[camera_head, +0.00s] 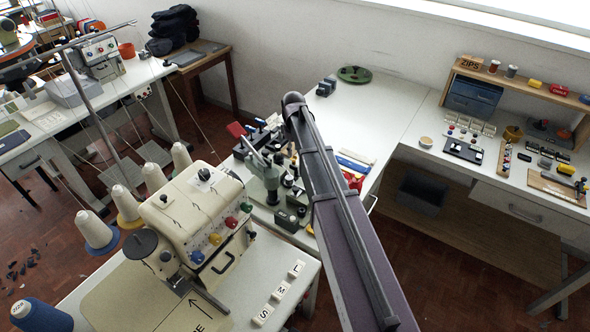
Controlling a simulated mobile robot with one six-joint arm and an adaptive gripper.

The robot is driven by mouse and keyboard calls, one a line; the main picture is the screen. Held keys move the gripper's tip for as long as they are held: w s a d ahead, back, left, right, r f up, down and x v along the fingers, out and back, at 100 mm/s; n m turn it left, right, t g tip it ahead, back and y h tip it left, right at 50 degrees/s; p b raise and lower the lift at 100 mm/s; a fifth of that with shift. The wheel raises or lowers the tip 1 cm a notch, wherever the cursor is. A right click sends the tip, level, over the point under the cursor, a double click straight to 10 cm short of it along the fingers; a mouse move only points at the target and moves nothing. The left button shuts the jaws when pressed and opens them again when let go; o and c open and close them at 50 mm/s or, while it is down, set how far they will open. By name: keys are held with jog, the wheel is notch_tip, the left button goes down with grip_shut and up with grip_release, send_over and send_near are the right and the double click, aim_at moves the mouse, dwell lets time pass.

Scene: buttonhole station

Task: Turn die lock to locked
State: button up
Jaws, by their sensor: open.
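A grey-green bench press (266,182) with a red-tipped lever (237,130) stands on the white table, left of my arm. Small dark knobs and blocks sit around its base. I cannot tell which of these parts is the die lock, or whether it is locked. My arm reaches up from the bottom edge across the middle and covers part of the table right of the press. My gripper is not visible; the arm's upper end hides what lies behind it.
A cream sewing machine (195,215) with thread cones stands at front left. Lettered blocks (279,291) lie beside it. Blue strips (352,164) and a red item lie right of my arm. A green disc (354,74) lies at the back. The white table (395,100) is clear behind my arm.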

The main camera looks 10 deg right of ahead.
aim_at(294, 166)
jog(key=shift+f+b, duration=3.6)
jog(key=shift+f, duration=0.25)
